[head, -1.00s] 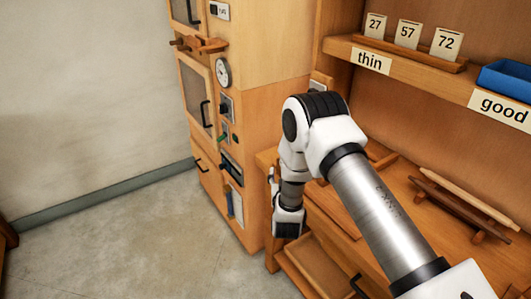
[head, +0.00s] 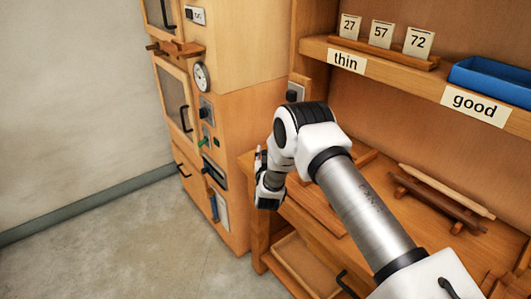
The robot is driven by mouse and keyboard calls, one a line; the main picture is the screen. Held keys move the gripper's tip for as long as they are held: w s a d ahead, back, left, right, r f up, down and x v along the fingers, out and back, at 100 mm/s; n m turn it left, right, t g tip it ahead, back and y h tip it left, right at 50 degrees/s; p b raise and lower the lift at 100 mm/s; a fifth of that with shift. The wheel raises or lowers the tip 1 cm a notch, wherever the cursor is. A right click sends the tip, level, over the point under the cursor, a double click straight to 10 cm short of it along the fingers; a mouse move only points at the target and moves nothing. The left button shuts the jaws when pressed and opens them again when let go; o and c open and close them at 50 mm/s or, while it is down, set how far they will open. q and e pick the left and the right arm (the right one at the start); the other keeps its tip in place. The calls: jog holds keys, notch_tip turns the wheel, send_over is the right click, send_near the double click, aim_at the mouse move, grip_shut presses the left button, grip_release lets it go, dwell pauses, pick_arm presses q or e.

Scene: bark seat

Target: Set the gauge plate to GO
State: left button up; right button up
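I cannot make out a gauge plate marked GO in the head view. A small grey plate with a dark knob (head: 296,92) is on the wall at the left end of the bench, behind my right arm. My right gripper (head: 260,165) is at the bench's left front edge, beside the cabinet, seen from behind. Its fingers are mostly hidden, so its opening and anything in it cannot be told. My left gripper is out of view.
A wooden cabinet (head: 235,130) with a round dial (head: 201,77), a green handle (head: 203,141) and a blue handle (head: 214,205) stands left. The shelf holds number cards (head: 381,35) and a blue tray (head: 492,82). Floor at left is clear.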

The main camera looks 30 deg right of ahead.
grip_shut()
jog(key=shift+w+d+b, duration=0.1)
jog(key=shift+d+b, duration=0.45)
jog(key=shift+d, duration=0.9)
jog(key=o, duration=0.8)
grip_release()
jog(key=shift+a, duration=0.15)
jog(key=shift+c, duration=0.2)
jog(key=v, duration=1.2)
